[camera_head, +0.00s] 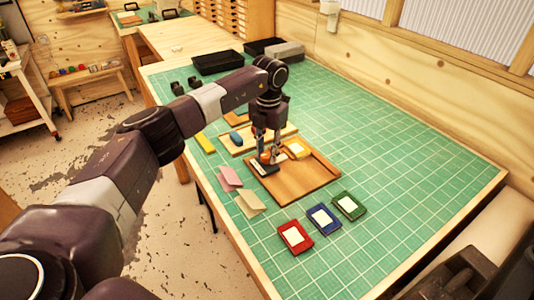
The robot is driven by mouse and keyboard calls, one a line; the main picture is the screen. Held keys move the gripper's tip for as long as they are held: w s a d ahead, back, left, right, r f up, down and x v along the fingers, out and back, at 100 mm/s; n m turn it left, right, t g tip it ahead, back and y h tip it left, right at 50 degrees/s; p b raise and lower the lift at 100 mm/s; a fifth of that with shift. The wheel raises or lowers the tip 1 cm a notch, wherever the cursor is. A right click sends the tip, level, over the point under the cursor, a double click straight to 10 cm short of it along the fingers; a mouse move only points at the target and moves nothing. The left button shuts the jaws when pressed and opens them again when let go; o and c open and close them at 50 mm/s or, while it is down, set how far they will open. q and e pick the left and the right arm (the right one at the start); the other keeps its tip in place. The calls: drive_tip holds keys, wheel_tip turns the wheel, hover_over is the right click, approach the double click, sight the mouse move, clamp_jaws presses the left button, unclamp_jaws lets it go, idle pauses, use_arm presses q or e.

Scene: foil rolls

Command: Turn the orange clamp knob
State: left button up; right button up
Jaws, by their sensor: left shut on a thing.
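The orange clamp knob (265,157) is small and partly hidden by my left gripper, on the left part of a flat wooden board (312,178). My left gripper (267,153) comes down from above and is shut on the knob. A dark block (263,169) lies right beside the fingertips on the board. A yellow piece with a pale face (296,148) is at the board's far edge.
The board lies on a green gridded table mat (400,170). Red (295,237), blue (324,218) and green (348,205) framed cards lie in front. Pink (230,178) and beige (250,203) folded cards stand left. Black trays (218,62) are at the back. The right side is clear.

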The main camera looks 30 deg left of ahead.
sight(267, 154)
use_arm(q)
drive_tip(key=n, duration=0.4)
drive_tip(key=shift+r+n, duration=0.1)
drive_tip(key=shift+n, duration=0.2)
drive_tip(key=n, duration=0.3)
drive_tip(key=shift+w+a+n, duration=0.1)
drive_tip(key=shift+n, duration=0.2)
drive_tip(key=n, duration=0.4)
drive_tip(key=shift+n+p, duration=0.4)
drive_tip(key=shift+n, duration=1.8)
drive_tip(key=o, duration=1.1)
drive_tip(key=shift+o, duration=0.2)
wheel_tip(267, 154, up, 12)
drive_tip(key=shift+w, duration=0.1)
